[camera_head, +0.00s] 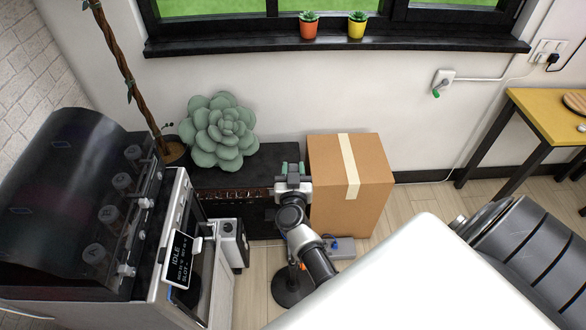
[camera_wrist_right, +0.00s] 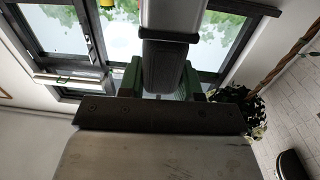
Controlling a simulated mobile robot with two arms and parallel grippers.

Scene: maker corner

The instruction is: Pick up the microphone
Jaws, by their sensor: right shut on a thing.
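My right gripper (camera_head: 293,171), with green finger pads, is out ahead of the dark cabinet, left of the cardboard box in the head view. It also shows in the right wrist view (camera_wrist_right: 163,82), where the two green fingers are closed on either side of the microphone (camera_wrist_right: 166,65). My left gripper is not in view.
A cardboard box (camera_head: 374,187) stands just right of my gripper. A low dark cabinet (camera_head: 262,160) carries a large succulent (camera_head: 218,131). A machine with a display (camera_head: 182,258) is at left. A round black base (camera_head: 288,290) stands on the floor below my arm.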

